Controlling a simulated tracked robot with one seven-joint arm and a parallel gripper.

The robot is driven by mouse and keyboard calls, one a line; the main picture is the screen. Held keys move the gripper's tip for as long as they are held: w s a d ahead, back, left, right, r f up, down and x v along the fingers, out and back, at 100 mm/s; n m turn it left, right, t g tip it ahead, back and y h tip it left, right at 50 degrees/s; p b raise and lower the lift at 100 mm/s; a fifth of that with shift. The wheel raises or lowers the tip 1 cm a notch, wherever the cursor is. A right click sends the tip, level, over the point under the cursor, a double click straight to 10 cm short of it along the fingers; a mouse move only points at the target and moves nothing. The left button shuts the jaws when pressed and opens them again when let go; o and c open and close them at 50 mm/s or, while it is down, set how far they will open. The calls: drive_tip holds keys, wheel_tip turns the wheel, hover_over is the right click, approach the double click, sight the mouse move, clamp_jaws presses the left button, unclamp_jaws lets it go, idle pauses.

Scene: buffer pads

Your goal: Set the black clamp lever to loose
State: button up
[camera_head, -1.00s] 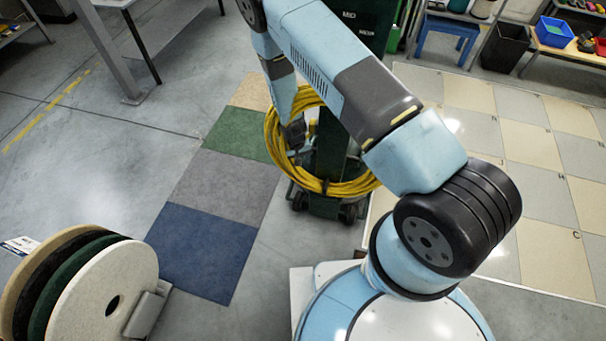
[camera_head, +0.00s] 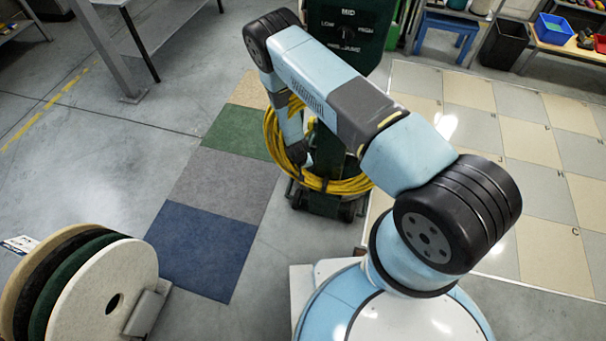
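A dark green floor machine (camera_head: 340,52) stands at the top centre, with a panel marked LOW, MID and HIGH on its upper part. A coil of yellow cable (camera_head: 343,187) hangs around its lower body. My gripper (camera_head: 301,158) is small and dark at the end of my arm, in front of the left side of the coil; I cannot tell whether it touches anything or how far its fingers are apart. I cannot make out the black clamp lever; my arm and the cable cover part of the machine.
Round pads (camera_head: 102,297) stand in a rack at the lower left. Blue, grey, green and tan floor squares (camera_head: 200,248) lie left of the machine. A checkered tile floor (camera_head: 545,200) is at right. A black bin (camera_head: 503,46) and a blue stool (camera_head: 447,32) are behind.

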clamp_jaws()
idle(0.5)
